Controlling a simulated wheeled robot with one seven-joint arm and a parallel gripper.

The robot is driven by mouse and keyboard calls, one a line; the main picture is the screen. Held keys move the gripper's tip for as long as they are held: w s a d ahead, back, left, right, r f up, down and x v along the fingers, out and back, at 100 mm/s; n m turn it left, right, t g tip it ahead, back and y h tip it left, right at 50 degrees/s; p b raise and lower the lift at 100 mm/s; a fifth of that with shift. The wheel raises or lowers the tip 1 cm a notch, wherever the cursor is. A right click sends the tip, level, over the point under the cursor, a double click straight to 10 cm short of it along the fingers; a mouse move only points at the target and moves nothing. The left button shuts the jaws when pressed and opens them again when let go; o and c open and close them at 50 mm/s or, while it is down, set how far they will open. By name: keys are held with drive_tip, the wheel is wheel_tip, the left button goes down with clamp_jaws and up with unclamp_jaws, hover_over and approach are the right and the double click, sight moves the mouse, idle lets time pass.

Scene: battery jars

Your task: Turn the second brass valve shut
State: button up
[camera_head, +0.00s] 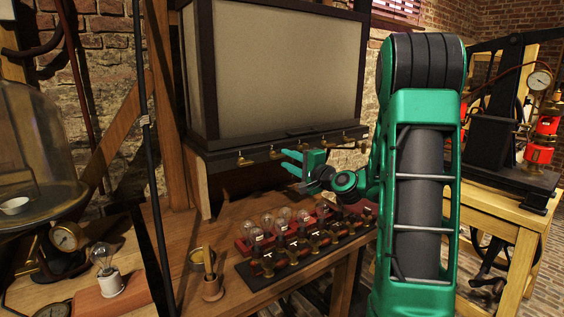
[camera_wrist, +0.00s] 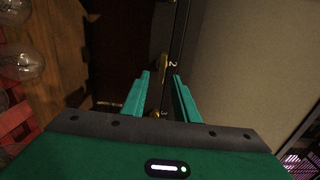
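The brass valve marked 2 (camera_wrist: 164,64) sits on a dark rail in the wrist view, just beyond and between my fingertips. Another brass valve marked 3 (camera_wrist: 155,115) lies nearer my palm, partly hidden between the fingers. My gripper (camera_wrist: 161,74) is open, with a clear gap between its two teal fingers, and appears to hold nothing. In the head view my gripper (camera_head: 287,160) is in front of the rail (camera_head: 270,149) under the big pale panel. A brass valve (camera_head: 244,160) shows at the rail's left end. Whether a finger touches valve 2 I cannot tell.
Below my gripper, a wooden bench (camera_head: 225,225) carries several glass bulbs (camera_head: 267,222) and a black strip with brass fittings (camera_head: 290,262). A wooden cup (camera_head: 212,288) stands in front. A glass bell jar (camera_head: 35,150) is at the left. The pale panel (camera_head: 285,70) rises above the rail.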

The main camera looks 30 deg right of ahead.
drive_tip(key=s, duration=0.8)
drive_tip(key=shift+d+f, duration=0.1)
drive_tip(key=s+a+f+n+g+y, duration=0.3)
drive_tip(key=s+a+f+n+g, duration=0.3)
drive_tip(key=a+f+n+g, duration=0.35)
drive_tip(key=s+f+n+g+h, duration=0.2)
drive_tip(key=s+g, duration=0.6)
drive_tip(key=s, duration=2)
drive_tip(key=shift+s+a+f+g+h, duration=0.15)
drive_tip(key=shift+a+f+g+h, duration=0.25)
drive_tip(key=shift+f+h, duration=0.3)
